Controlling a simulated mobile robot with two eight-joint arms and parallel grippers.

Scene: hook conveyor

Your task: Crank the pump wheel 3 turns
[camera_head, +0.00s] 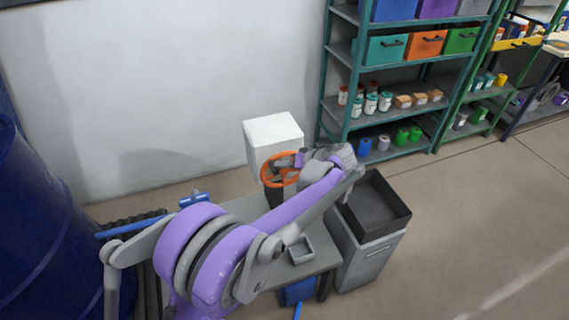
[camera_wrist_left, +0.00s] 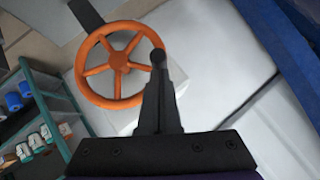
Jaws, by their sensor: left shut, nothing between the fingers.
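The pump wheel is an orange spoked wheel (camera_head: 278,170) on a white block (camera_head: 272,131), seen near the middle of the head view. In the left wrist view the whole wheel (camera_wrist_left: 97,67) shows, with several spokes and a hub. A dark knob (camera_wrist_left: 158,57) shows at the wheel's right rim, in line with my fingertips. My left gripper (camera_wrist_left: 158,92) is shut with nothing between its fingers, close to the knob; I cannot tell whether they touch. In the head view my left arm hides part of the wheel. My right gripper is not in view.
A grey bench (camera_head: 322,262) with a small grey tray (camera_head: 299,250) lies below my arm. A dark open bin (camera_head: 375,205) stands to the right. Green shelves (camera_head: 352,95) with boxes and jars stand behind. A blue barrel (camera_head: 38,225) is at the left. Floor is free at the right.

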